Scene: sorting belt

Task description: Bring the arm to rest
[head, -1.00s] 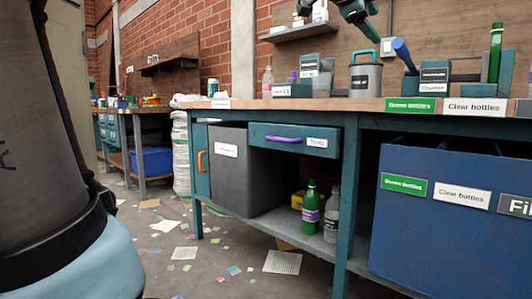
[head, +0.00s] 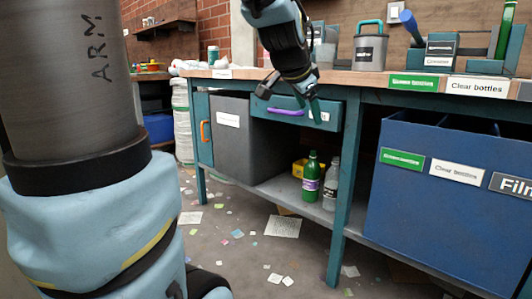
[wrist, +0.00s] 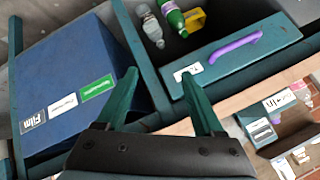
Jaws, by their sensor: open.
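My gripper (head: 291,101) hangs in front of the workbench, by the teal drawer (head: 327,115) with the purple handle. Its fingers point down in the head view. In the wrist view my gripper (wrist: 165,95) shows two green fingers spread apart with nothing between them. The drawer (wrist: 225,65) lies beyond the right finger there. The fingers look clear of the drawer, though the exact gap cannot be told.
A blue bin (head: 440,215) labelled for green bottles, clear bottles and film stands at right. A green bottle (head: 311,178) and a clear bottle (head: 331,185) stand on the lower shelf. A grey bin (head: 230,150) is left of them. Papers litter the floor.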

